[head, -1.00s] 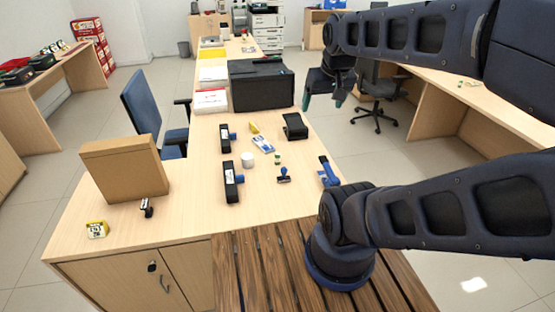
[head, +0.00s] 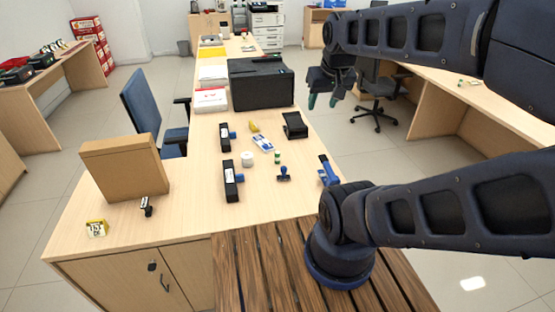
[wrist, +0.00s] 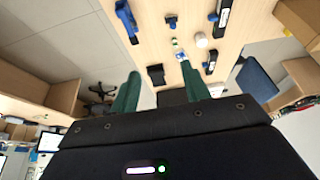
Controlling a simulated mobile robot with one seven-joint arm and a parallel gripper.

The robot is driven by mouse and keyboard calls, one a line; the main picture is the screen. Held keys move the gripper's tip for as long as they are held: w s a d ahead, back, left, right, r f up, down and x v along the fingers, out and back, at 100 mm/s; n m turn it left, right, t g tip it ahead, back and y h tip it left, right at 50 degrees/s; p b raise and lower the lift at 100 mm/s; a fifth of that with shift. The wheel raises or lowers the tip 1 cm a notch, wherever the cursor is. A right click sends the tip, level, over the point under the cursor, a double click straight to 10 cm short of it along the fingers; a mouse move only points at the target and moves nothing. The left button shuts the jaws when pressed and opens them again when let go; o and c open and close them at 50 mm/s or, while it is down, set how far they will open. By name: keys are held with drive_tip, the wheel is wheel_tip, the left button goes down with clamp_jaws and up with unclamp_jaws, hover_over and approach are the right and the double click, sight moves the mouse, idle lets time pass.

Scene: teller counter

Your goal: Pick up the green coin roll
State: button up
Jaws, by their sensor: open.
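The green coin roll (head: 277,157) is a small green and white cylinder standing on the light wood counter, just right of a white roll. In the wrist view, what seems to be the same coin roll (wrist: 175,42) is small and lies beyond my fingertips. My gripper (head: 322,101) has teal fingers and is raised beyond the counter's right edge, well apart from the coin roll. In the wrist view my gripper (wrist: 160,70) has its two fingers spread, with nothing between them.
A white roll (head: 247,159), a blue-handled stamp (head: 284,174), a blue and white packet (head: 263,143) and a black holder (head: 295,126) stand around the coin roll. A large black box (head: 261,83) is farther back. A cardboard box (head: 122,168) is at left.

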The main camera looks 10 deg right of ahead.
drive_tip(key=w+d+f+n+g+h, duration=0.5)
drive_tip(key=w+d+f+g+h, duration=0.15)
drive_tip(key=w+f, duration=0.2)
drive_tip(key=n+t+h, duration=0.5)
drive_tip(key=n+t, duration=1.1)
drive_tip(key=n, duration=0.7)
hover_over(276, 156)
drive_tip(key=v, duration=0.2)
wheel_tip(276, 156, down, 27)
drive_tip(key=shift+g, duration=0.25)
drive_tip(key=shift+d+f, duration=0.15)
drive_tip(key=shift+f, duration=3.25)
drive_tip(key=shift+w+d+f, duration=0.15)
drive_tip(key=shift+w+d, duration=0.05)
drive_tip(key=shift+w, duration=0.1)
drive_tip(key=shift+x, duration=1.15)
